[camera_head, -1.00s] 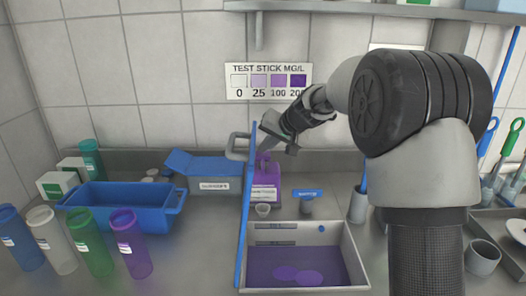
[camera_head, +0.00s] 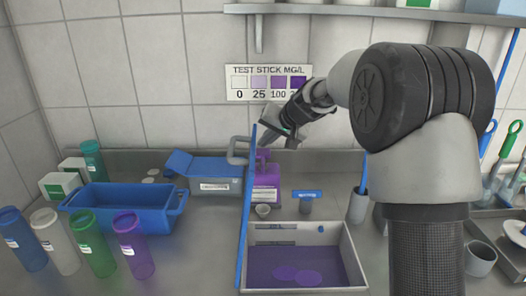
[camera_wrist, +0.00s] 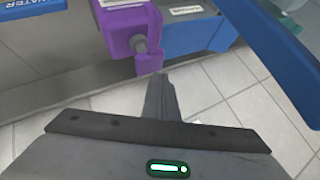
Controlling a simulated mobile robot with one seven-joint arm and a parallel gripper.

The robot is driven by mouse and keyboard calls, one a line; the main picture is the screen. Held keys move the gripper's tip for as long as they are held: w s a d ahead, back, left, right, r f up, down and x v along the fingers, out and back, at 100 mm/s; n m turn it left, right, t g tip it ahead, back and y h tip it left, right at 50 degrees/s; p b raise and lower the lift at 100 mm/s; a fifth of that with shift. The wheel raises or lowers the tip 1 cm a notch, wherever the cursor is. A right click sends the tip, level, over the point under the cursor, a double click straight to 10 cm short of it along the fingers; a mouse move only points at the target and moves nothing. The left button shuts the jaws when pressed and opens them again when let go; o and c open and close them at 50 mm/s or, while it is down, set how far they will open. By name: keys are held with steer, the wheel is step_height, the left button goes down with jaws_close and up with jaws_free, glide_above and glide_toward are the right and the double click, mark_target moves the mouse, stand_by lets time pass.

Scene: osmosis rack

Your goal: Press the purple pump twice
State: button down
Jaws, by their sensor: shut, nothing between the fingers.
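The purple pump bottle (camera_head: 265,183) stands upright at the back of the counter, with a white label on its front. Its pump head (camera_head: 263,156) is partly behind a thin blue upright bar (camera_head: 247,205). My gripper (camera_head: 266,138) is just above the pump head in the head view. In the wrist view, the purple pump (camera_wrist: 147,55) is just beyond the tips of my gripper (camera_wrist: 158,84). The fingers are together with nothing between them.
A blue-lidded grey box (camera_head: 207,178) stands left of the pump bottle. A grey tray with purple liquid (camera_head: 357,258) is in front. A blue bin (camera_head: 120,207) and several colored bottles are at left. A shelf (camera_head: 370,10) runs above.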

steer(key=shift+r, duration=0.1)
steer(key=shift+r+p, duration=1.75)
steer(key=shift+r, duration=0.65)
stand_by(0.7)
step_height(320, 180, up, 4)
steer(key=p, duration=0.4)
glide_above(265, 153)
steer(key=shift+f+b, duration=0.1)
steer(key=shift+b, duration=0.25)
step_height(265, 153, down, 9)
steer(key=b, duration=0.6)
steer(key=shift+b, duration=0.4)
stand_by(1.2)
steer(key=shift+d+f+b, duration=0.1)
steer(key=shift+f+b, duration=0.15)
steer(key=shift+b, duration=0.25)
